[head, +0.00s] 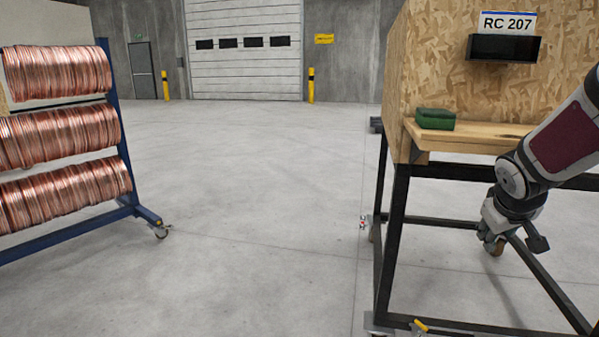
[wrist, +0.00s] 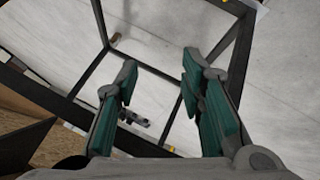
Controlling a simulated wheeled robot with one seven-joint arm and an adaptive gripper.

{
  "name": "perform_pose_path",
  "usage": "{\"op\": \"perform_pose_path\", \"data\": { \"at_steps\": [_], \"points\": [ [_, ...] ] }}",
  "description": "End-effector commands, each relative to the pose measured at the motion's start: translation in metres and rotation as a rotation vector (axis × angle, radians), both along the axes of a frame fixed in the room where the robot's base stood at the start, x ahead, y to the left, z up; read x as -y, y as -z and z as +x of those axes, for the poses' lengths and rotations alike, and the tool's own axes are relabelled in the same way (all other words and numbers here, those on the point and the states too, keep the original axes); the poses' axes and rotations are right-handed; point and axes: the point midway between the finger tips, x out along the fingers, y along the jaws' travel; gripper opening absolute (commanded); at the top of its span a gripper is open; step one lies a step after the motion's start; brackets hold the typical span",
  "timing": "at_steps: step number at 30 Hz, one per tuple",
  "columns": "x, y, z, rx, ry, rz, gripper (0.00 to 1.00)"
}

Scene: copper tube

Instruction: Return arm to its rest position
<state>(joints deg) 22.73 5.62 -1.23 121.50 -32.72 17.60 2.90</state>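My arm reaches in from the right edge of the head view and hangs in front of the wooden station. My gripper (head: 513,236) points down beside the shelf, over the black frame. In the wrist view, the two green-padded fingers of my gripper (wrist: 158,62) stand wide apart with nothing held between them. Behind the fingers, the wrist view shows the black frame bars and grey floor below.
The wooden station has a black frame (head: 396,225), a shelf (head: 475,138) with a green block (head: 435,119), and a black bin (head: 503,48) under a "RC 207" label (head: 507,23). A rack of copper coils (head: 60,130) stands left. Open floor (head: 255,170) lies between.

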Motion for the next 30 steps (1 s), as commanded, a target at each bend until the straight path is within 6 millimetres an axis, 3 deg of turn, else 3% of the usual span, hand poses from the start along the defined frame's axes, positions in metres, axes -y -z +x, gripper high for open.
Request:
{"op": "perform_pose_path", "data": {
  "at_steps": [1,6,15,24,29,30],
  "points": [
    [-0.017,-0.012,-0.016,-0.012,0.014,0.014,0.36],
    [-0.074,-0.03,-0.083,-0.094,0.07,0.091,0.36],
    [-0.17,-0.035,-0.219,-0.273,0.1,0.263,0.36],
    [-0.226,-0.023,-0.318,-0.427,0.066,0.389,0.36],
    [-0.245,-0.017,-0.358,-0.496,0.038,0.437,0.36],
    [-0.245,-0.023,-0.358,-0.498,0.038,0.439,0.36]
  ]
}}
